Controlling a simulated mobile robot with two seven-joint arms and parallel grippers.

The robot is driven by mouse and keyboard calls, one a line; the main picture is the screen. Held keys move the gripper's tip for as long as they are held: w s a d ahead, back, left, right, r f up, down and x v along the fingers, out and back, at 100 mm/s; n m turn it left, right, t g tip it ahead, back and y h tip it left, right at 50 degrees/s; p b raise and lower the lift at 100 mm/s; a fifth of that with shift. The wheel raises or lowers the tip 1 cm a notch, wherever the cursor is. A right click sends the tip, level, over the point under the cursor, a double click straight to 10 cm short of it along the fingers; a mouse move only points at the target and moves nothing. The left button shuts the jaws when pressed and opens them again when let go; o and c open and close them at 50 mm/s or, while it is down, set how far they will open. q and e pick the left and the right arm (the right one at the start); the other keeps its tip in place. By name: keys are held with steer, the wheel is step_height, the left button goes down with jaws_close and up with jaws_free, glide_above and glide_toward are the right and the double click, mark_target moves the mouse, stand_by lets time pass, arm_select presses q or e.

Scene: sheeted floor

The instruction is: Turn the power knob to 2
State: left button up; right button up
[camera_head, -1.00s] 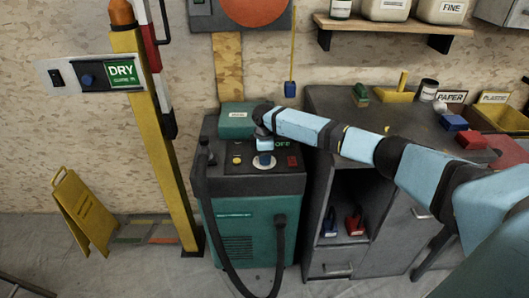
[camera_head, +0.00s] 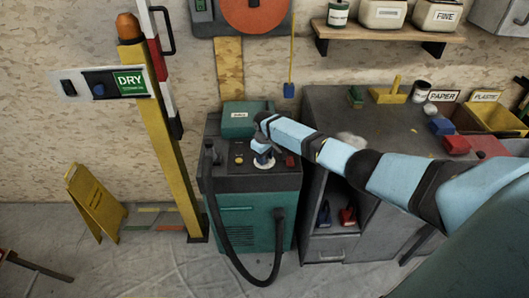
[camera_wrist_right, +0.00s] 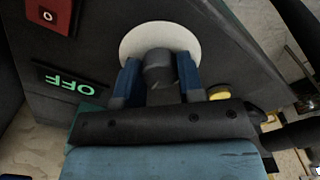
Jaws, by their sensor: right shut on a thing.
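The power knob (camera_wrist_right: 158,68) is a dark grey grip on a round white dial (camera_wrist_right: 160,38) on the machine's dark sloped panel. In the wrist view my right gripper (camera_wrist_right: 158,75) is shut on it, with one blue finger on each side. In the head view my right gripper (camera_head: 262,150) reaches down to the white dial (camera_head: 264,164) on top of the green and black machine (camera_head: 250,210). The gripper covers the knob there. A green OFF display (camera_wrist_right: 68,84) shows upside down in the wrist view. I cannot read the knob's setting. My left gripper is out of view.
A red button marked 0 (camera_wrist_right: 50,14) and a yellow button (camera_wrist_right: 220,92) flank the dial. A black hose (camera_head: 212,205) hangs at the machine's front. A grey workbench (camera_head: 330,115) stands right, a yellow post (camera_head: 168,150) left. A yellow floor sign (camera_head: 95,200) stands further left.

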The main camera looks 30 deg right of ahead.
steer(key=shift+m+p, duration=0.3)
steer(key=shift+m, duration=0.2)
steer(key=o, duration=0.9)
step_height(320, 180, up, 14)
steer(key=shift+f+p, duration=0.1)
steer(key=shift+p, duration=0.45)
